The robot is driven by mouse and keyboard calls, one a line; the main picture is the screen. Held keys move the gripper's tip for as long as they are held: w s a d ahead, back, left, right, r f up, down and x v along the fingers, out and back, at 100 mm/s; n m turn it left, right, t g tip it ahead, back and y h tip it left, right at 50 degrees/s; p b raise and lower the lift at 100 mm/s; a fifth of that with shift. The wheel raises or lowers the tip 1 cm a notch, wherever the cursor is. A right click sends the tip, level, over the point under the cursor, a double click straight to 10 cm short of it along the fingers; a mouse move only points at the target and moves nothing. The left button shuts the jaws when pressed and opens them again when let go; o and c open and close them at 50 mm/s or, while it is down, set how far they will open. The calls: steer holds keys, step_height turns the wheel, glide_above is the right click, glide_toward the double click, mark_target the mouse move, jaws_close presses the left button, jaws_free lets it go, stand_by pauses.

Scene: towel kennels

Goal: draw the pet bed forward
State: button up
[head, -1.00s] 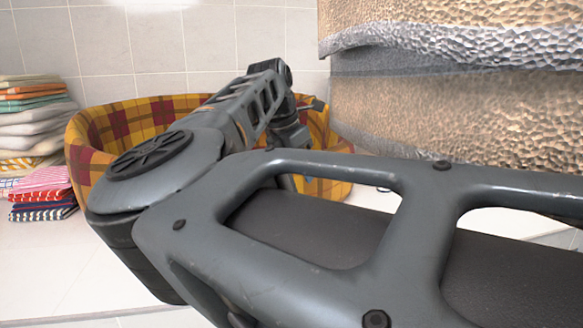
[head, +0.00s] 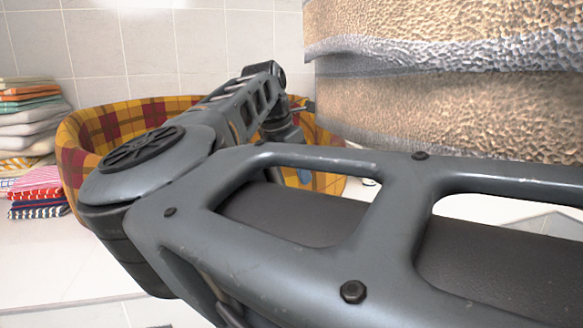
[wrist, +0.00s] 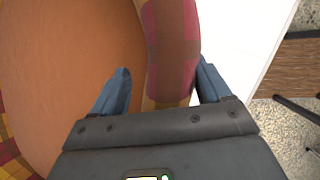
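The pet bed (head: 85,135) is a round basket in yellow and dark red plaid. It stands on a white surface behind my arm, which hides much of it in the head view. In the wrist view its plaid rim (wrist: 172,45) runs between the fingers of my gripper (wrist: 164,82), and its orange inside (wrist: 65,60) lies to the left. The left finger is on the inner side with a strip of orange between it and the plaid. The right finger is on the outer side, very close to the rim. My gripper looks open around the rim; any contact is unclear.
Stacked folded towels (head: 25,120) stand left of the bed, with red and striped cloths (head: 38,190) in front. A large brown and grey textured thing (head: 440,90) fills the upper right, near my arm. A tiled wall (head: 180,45) is behind. White surface is clear at front left.

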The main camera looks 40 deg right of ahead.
steer(key=o, duration=0.4)
steer(key=shift+c, duration=0.2)
steer(key=shift+b+v, duration=0.6)
steer(key=shift+v, duration=3.3)
